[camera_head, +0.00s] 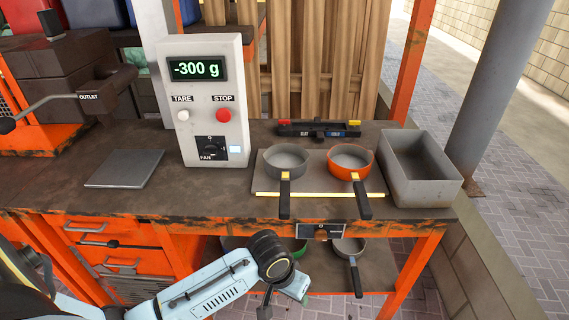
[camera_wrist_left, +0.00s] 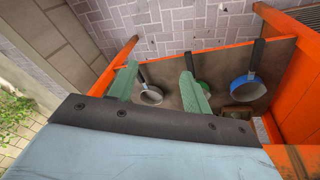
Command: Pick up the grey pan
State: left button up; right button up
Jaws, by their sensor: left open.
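One grey pan (camera_head: 286,158) sits upright on a flat plate on the bench top, its dark handle pointing to the front edge. Another grey pan (camera_head: 348,247) lies on the lower shelf, its handle hanging toward the front. A grey pan on the shelf also shows in the left wrist view (camera_wrist_left: 151,96), between the fingers. My left gripper (camera_head: 284,292) is low in front of the shelf, open and empty, to the left of the shelf pan's handle. Its two green fingers show apart in the left wrist view (camera_wrist_left: 160,85). My right gripper is out of view.
An orange pan (camera_head: 350,158) stands beside the upper grey pan, with a grey bin (camera_head: 418,168) to its right. A green pan (camera_wrist_left: 203,86) and a blue pan (camera_wrist_left: 247,90) share the lower shelf. Orange posts and the bench edge frame the shelf opening.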

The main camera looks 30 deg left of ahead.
pick_arm(q)
jog(key=w+r+n+p, duration=0.1)
jog(key=w+r+p, duration=0.25)
jog(key=r, duration=0.45)
jog(key=w+r+p, duration=0.2)
jog(key=r+p, duration=0.2)
jog(key=r, duration=0.4)
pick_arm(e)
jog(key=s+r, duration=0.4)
pick_arm(q)
notch_tip(320, 180, up, 11)
jog(key=n+g+y+p, duration=0.2)
jog(key=n, duration=0.3)
send_over(285, 199)
notch_tip(285, 199, down, 13)
jog(key=shift+s+r+b, duration=0.1)
jog(key=shift+s+b, duration=0.05)
jog(key=shift+b, duration=0.5)
jog(key=shift+r, duration=0.1)
grip_shut()
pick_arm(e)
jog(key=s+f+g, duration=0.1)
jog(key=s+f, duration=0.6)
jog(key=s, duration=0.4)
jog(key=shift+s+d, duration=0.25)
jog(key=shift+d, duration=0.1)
